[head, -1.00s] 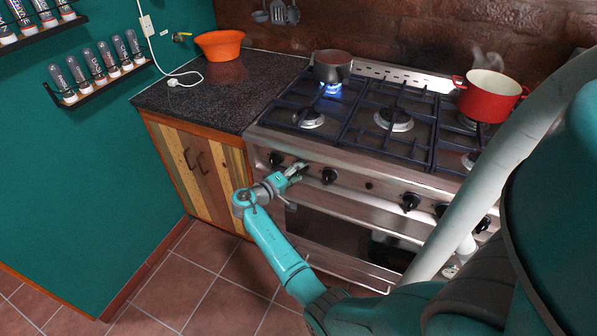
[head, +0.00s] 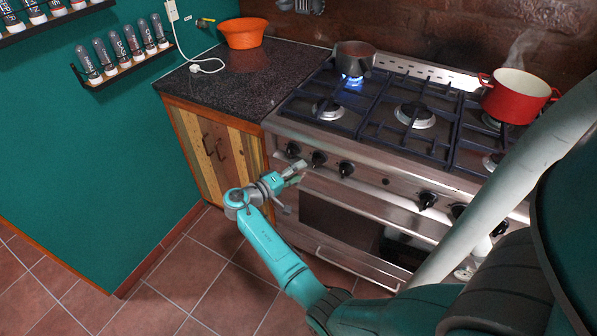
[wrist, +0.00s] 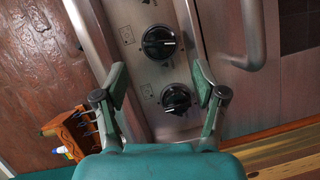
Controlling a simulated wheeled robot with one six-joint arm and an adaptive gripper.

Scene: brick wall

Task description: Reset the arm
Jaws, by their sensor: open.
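My gripper (head: 299,171) is open and empty in front of the left part of the stove (head: 400,220), just below its row of black knobs. In the wrist view my gripper (wrist: 160,84) has its two fingers spread wide. Two knobs show there: one knob (wrist: 160,42) lies beyond the fingertips and another knob (wrist: 177,98) shows between the fingers. In the head view these knobs look clear of the fingers. My arm reaches out low from the right, bent at the teal wrist joints.
A dark pot (head: 354,60) stands over a blue flame at the back left burner. A steaming red pot (head: 517,97) stands at the back right. The counter (head: 235,90) holds an orange bowl (head: 246,33) and a white cable. The oven handle (head: 345,262) juts out. The tiled floor (head: 180,280) at left is clear.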

